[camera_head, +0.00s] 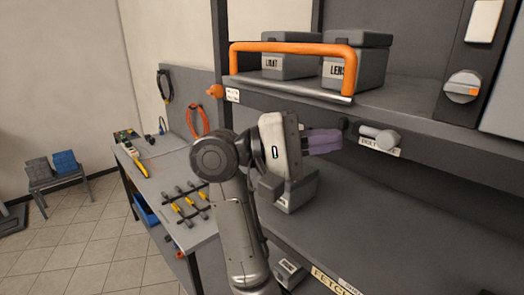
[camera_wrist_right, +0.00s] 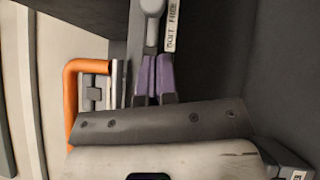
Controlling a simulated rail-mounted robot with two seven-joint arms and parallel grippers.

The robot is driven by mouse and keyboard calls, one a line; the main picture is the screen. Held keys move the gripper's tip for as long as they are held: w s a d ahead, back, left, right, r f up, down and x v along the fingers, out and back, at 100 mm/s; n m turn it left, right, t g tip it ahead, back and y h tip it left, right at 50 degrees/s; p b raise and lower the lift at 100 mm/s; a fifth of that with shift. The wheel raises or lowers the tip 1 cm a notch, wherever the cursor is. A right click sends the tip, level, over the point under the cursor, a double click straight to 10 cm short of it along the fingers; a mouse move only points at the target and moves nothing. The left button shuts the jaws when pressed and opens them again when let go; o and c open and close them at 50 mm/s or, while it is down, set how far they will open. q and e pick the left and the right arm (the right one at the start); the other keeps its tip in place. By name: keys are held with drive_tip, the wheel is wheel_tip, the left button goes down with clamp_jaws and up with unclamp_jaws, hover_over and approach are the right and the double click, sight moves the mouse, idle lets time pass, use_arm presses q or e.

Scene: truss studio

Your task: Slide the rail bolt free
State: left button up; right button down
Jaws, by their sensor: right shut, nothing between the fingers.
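The rail bolt (camera_head: 380,137) is a pale grey rod with a rounded knob, on the dark shelf front above a white label. It also shows in the right wrist view (camera_wrist_right: 152,10), with the label reading "BOLT FREE" beside it. My right gripper (camera_head: 340,141) has purple fingers and points right, just left of the bolt. Its fingers (camera_wrist_right: 155,58) are shut and empty, with the tips close to the bolt's shaft in the wrist view. I cannot tell whether they touch it. My left gripper is not in view.
An orange handle (camera_head: 292,47) stands over the upper shelf edge, before two grey boxes (camera_head: 357,62). A grey box (camera_head: 296,190) sits on the lower shelf behind my arm. A workbench (camera_head: 178,170) with tools is at left. A dial (camera_head: 463,87) is at upper right.

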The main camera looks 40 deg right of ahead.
drive_tip(key=b+v, duration=0.1)
drive_tip(key=v, duration=0.8)
drive_tip(key=shift+a, duration=0.25)
